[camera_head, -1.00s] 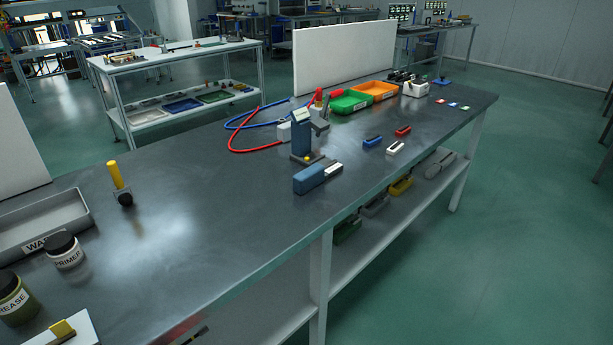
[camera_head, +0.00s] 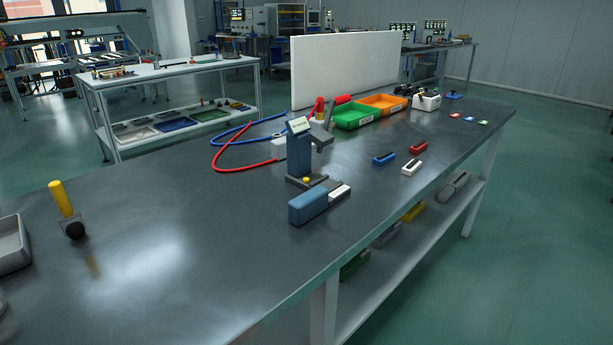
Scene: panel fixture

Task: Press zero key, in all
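A blue upright device (camera_head: 299,152) stands on the dark workbench (camera_head: 215,240) near the middle of the view. It has a pale display (camera_head: 300,125) at its top, a grey arm reaching right and a dark base. A small yellow button (camera_head: 306,180) sits at the base. No key marked zero can be read at this size. Neither of my grippers is in view.
A blue block (camera_head: 308,207) and a white block (camera_head: 340,192) lie in front of the device. Red and blue hoses (camera_head: 213,160) curve behind it. Green (camera_head: 356,116) and orange (camera_head: 383,104) trays stand farther back.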

